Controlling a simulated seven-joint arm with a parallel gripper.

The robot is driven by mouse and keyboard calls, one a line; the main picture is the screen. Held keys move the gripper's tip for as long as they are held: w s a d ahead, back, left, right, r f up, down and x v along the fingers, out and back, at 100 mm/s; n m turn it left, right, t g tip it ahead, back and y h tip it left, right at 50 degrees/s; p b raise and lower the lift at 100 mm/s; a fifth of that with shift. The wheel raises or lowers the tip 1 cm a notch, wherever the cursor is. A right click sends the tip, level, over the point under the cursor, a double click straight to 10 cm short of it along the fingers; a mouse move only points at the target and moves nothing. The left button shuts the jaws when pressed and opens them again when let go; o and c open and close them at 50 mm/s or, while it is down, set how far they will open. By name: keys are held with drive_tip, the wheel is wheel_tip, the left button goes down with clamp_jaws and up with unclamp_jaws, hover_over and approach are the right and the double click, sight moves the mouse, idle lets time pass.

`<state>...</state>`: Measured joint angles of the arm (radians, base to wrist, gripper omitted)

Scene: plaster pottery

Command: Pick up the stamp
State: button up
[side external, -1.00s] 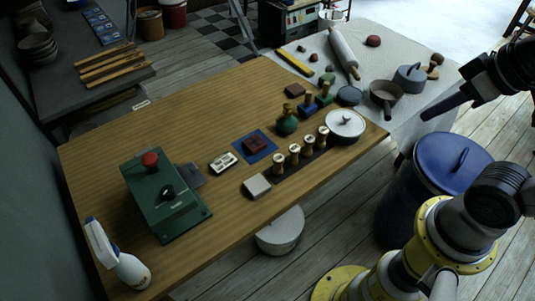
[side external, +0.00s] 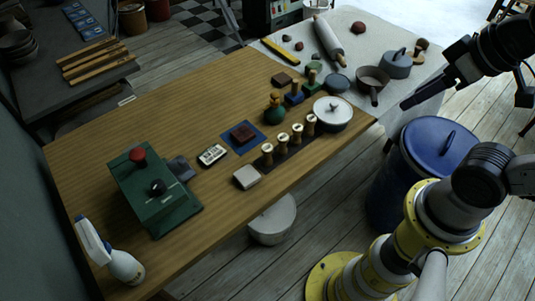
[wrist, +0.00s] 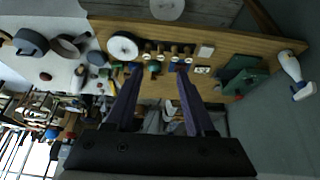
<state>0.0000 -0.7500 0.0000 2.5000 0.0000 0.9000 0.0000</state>
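Several stamps with pale wooden handles stand upright in a row on a dark strip (side external: 290,159) on the wooden table; one stamp (side external: 282,142) is near the row's middle. The row also shows in the wrist view, with one stamp (wrist: 160,51) there. Two more wooden-handled pieces, one on a blue base (side external: 294,95) and one on a green base (side external: 313,84), stand farther back. I cannot tell which stamp the task means. My gripper (side external: 407,103) is in the air, right of the table and apart from everything. In the wrist view my gripper (wrist: 158,74) is open and empty.
A dark red block lies on a blue mat (side external: 229,137). A green machine (side external: 157,200) and spray bottle (side external: 124,267) stand at left. A blue bin (side external: 438,145) is below my gripper.

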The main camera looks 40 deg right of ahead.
drive_tip(key=shift+o, duration=1.3)
